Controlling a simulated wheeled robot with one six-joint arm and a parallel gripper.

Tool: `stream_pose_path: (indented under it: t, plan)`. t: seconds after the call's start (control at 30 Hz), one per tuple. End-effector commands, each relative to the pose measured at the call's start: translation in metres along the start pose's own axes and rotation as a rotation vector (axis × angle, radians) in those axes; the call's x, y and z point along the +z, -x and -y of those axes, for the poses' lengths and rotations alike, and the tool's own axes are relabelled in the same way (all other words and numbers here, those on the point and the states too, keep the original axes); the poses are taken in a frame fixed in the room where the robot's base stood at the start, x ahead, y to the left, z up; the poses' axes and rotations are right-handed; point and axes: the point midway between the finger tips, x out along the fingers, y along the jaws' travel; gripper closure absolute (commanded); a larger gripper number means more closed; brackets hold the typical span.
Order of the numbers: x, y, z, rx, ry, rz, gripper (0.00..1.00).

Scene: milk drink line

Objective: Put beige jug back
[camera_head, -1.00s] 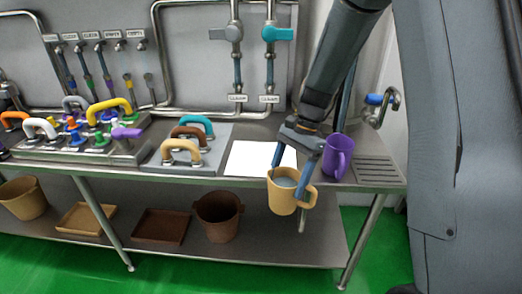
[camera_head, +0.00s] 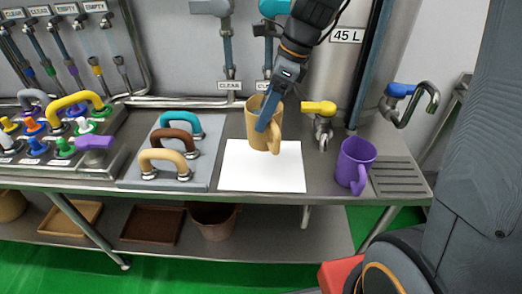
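The beige jug (camera_head: 258,135) is upright at the back part of the white sheet (camera_head: 285,172) on the steel table, its handle toward the front right. I cannot tell whether its base touches the sheet or hangs just above it. My gripper (camera_head: 265,112) comes down from above right and is shut on the jug. One blue finger lies across the near side of the jug's wall; the other finger is mostly hidden.
A purple jug (camera_head: 354,163) stands right of the sheet, by a drain grid (camera_head: 397,176) and blue-handled tap (camera_head: 398,92). A yellow-handled tap (camera_head: 319,108) is close behind. A grey plate (camera_head: 133,172) with coloured handles lies left.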

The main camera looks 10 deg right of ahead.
Motion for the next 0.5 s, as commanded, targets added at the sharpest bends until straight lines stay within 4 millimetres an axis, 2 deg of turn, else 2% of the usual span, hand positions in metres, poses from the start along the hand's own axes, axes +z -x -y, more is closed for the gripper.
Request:
stream_pose_path:
  t: [0.3,0.5]
  plan:
    - [-0.016,-0.043,0.001,0.001,-0.006,-0.001,0.9]
    - [-0.021,-0.057,0.002,0.0,-0.005,0.0,0.9]
